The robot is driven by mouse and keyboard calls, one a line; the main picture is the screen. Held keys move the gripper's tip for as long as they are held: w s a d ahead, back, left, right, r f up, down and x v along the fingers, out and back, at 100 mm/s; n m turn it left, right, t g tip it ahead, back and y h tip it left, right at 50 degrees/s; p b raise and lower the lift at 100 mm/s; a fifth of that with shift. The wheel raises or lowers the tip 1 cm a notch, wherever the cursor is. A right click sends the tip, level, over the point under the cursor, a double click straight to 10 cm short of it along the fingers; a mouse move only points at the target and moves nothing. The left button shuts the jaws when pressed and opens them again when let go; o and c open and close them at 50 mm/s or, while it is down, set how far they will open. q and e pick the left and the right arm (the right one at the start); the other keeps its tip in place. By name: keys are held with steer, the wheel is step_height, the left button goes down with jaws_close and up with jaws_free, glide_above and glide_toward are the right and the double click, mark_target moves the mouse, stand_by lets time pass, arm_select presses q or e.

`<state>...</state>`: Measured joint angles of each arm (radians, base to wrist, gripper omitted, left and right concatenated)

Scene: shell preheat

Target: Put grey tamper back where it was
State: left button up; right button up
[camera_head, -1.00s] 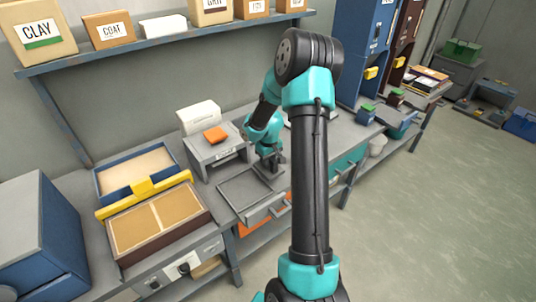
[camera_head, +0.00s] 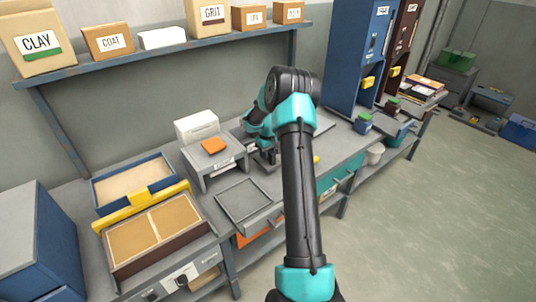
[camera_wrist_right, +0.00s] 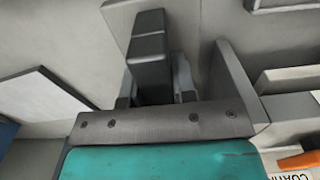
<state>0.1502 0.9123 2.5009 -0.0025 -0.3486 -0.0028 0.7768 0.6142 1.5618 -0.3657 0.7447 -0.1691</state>
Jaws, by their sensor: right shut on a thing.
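My right gripper (camera_head: 266,157) is low over the bench, just right of the small grey stand and behind the shallow grey tray. In the right wrist view, my right gripper (camera_wrist_right: 154,88) is shut on a dark grey block, which looks like the grey tamper (camera_wrist_right: 150,48). The tamper sits between the fingers, with a grey upright panel (camera_wrist_right: 236,85) close on its right. In the head view the tamper is mostly hidden by my arm. I cannot tell whether it touches the surface below. My left gripper is not in view.
The grey stand (camera_head: 201,178) bears an orange block (camera_head: 214,145). The shallow grey tray (camera_head: 268,203) in front looks empty. A yellow-handled frame and a blue tray (camera_head: 107,203) lie left. Blue and brown cabinets stand right. A shelf (camera_head: 160,55) with boxes runs above.

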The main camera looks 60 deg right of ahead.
steer(key=shift+w+d+f, duration=0.1)
steer(key=shift+w+d, duration=0.4)
steer(key=shift+d, duration=0.4)
steer(key=shift+w+d+f, duration=0.1)
steer(key=shift+w+d, duration=0.4)
steer(key=shift+d, duration=0.35)
steer(key=shift+w+d, duration=0.1)
steer(key=shift+d, duration=0.05)
steer(key=shift+d+f, duration=0.15)
steer(key=shift+f, duration=1.55)
steer(key=shift+f, duration=0.2)
steer(key=o, duration=0.9)
steer(key=shift+r, duration=0.1)
